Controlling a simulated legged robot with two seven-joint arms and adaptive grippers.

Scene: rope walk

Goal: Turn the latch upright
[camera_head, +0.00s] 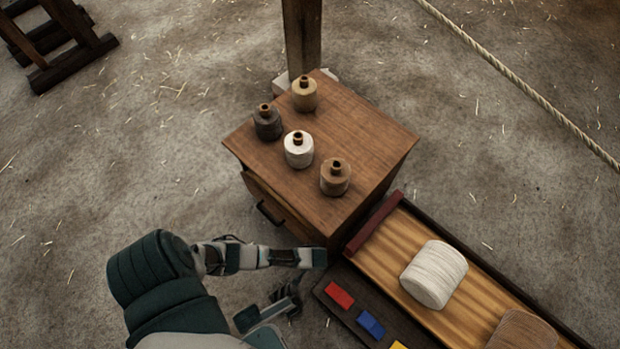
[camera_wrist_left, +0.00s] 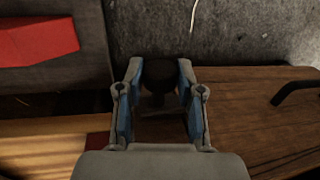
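The latch seems to be the dark rounded piece (camera_wrist_left: 160,74) with a short stem below it in the left wrist view. It is deep in shadow, so its angle is hard to tell. My left gripper (camera_wrist_left: 159,88) has its blue-padded fingers apart on either side of this piece, with no clear grip on it. In the head view my left arm reaches to the near right side of the wooden cabinet (camera_head: 362,150), and the latch is hidden there.
Red (camera_head: 339,296) and blue (camera_head: 371,325) blocks lie alongside.

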